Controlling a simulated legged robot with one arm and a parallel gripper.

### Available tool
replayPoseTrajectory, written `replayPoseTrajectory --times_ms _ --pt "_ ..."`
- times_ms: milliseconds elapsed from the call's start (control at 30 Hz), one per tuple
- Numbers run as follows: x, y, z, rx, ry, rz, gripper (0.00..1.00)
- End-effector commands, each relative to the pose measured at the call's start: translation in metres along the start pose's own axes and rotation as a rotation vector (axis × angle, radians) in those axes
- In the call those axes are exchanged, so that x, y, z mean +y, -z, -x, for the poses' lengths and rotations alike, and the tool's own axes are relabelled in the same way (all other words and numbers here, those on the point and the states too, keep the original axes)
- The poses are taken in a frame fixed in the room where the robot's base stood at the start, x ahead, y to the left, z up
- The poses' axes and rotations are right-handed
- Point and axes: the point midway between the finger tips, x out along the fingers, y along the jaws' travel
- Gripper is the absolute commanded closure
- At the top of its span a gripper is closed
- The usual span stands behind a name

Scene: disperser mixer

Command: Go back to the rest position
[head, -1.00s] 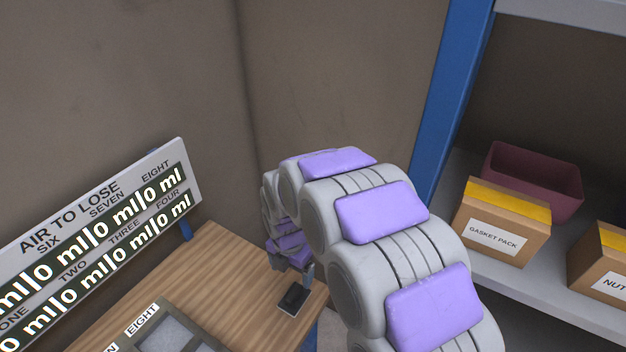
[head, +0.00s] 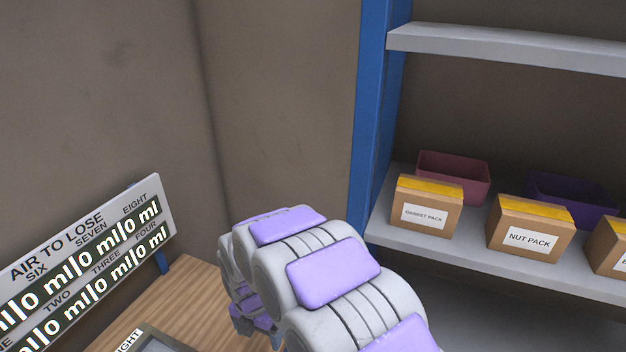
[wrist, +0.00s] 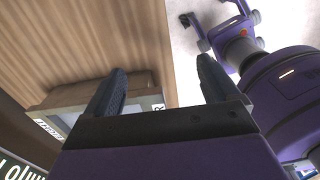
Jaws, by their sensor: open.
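My gripper (wrist: 158,88) shows in the wrist view with its two dark fingers spread apart and nothing between them. It is over the edge of the wooden table (wrist: 90,40), with the pale floor to the right. In the head view my grey and purple arm curves down toward the wooden table (head: 172,300), and my gripper is hidden behind it.
A sign reading AIR TO LOSE (head: 85,270) stands at the table's back left. A blue-posted shelf (head: 490,262) at the right holds a GASKET PACK box (head: 425,212), a NUT PACK box (head: 530,235), a maroon bin (head: 455,172) and a purple bin (head: 570,198).

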Motion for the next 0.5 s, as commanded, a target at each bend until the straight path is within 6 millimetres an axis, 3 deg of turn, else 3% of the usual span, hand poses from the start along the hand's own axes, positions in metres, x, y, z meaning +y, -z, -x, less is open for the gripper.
replayPoseTrajectory --times_ms 500 --pt "-0.062 -0.006 0.043 0.011 0.018 -0.421 0.12"
